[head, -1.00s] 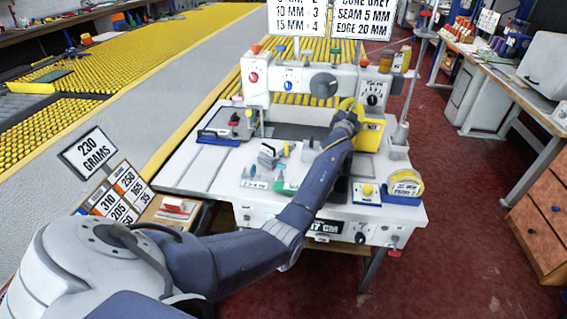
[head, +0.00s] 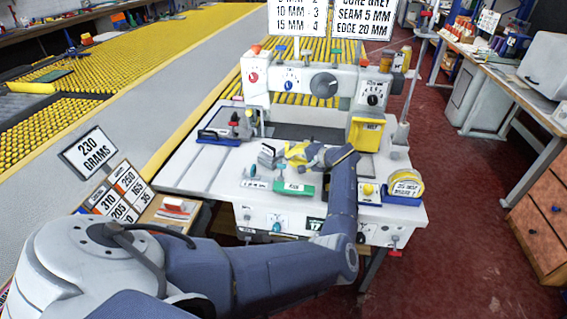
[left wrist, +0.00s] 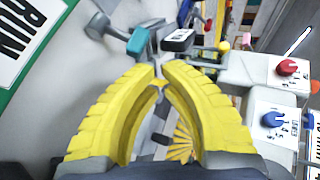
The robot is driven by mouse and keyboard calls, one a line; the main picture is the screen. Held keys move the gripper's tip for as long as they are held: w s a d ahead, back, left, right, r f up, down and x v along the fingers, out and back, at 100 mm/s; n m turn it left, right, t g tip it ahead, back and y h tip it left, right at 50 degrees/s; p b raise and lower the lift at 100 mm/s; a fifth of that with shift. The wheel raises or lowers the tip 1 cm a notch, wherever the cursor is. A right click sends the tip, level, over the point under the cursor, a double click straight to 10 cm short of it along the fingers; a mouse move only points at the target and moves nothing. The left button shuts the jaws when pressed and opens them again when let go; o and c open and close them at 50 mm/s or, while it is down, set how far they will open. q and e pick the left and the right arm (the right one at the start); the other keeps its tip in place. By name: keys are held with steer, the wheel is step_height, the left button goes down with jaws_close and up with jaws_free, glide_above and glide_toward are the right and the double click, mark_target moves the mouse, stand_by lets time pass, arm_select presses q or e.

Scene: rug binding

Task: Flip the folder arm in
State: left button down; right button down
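My left gripper (head: 292,151) is over the middle of the white machine table (head: 215,165), beside a small grey block with a dark top (head: 268,155). In the left wrist view its yellow fingers (left wrist: 160,72) bow outward and their tips nearly meet, with nothing seen held. Beyond the tips is a grey lever with a teal end (left wrist: 140,42), apart from the fingers. A dark-and-white block (left wrist: 178,40) is close to it. I cannot tell for sure which part is the folder arm; my gripper covers part of this area. My right gripper is out of view.
The machine head (head: 310,83) with its dials stands behind. A yellow box (head: 366,134) is at its right. A green-edged RUN plate (head: 293,188) lies in front of my gripper. A tape roll (head: 407,184) sits at the right front corner. The table's left side is fairly clear.

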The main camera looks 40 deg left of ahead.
mark_target(279, 162)
arm_select(q)
steer(key=shift+w+d+f+h, duration=0.15)
steer(key=shift+d+f+h, duration=0.05)
steer(key=shift+d, duration=0.7)
steer(key=shift+w+d+f+h, duration=0.1)
steer(key=shift+d+f+h, duration=0.1)
steer(key=shift+d, duration=0.65)
steer(key=shift+a, duration=0.1)
steer(key=shift+x, duration=4.95)
